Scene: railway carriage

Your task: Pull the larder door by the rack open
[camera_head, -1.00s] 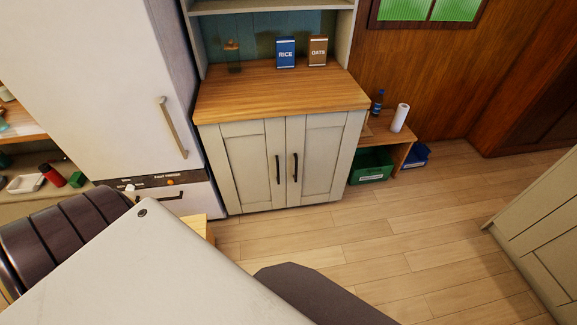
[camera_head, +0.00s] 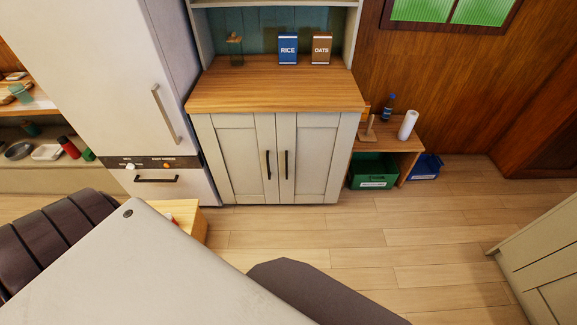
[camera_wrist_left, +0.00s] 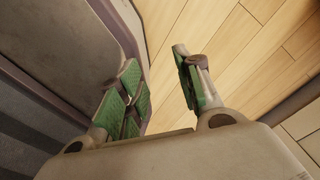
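The cream larder cupboard (camera_head: 232,160) stands ahead in the head view under a wooden worktop. Its left door (camera_head: 235,185) and right door (camera_head: 318,185) are both shut. Each has a dark vertical handle near the middle seam, the left handle (camera_head: 268,165) and the right handle (camera_head: 285,165). My left gripper (camera_wrist_left: 157,62) shows in the left wrist view with its green-padded fingers apart and nothing between them. It is over the floor, away from the doors. Neither gripper shows in the head view.
A white fridge (camera_head: 110,70) stands left of the cupboard. A cream cabinet (camera_head: 550,260) is at far right. Floor ahead is clear.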

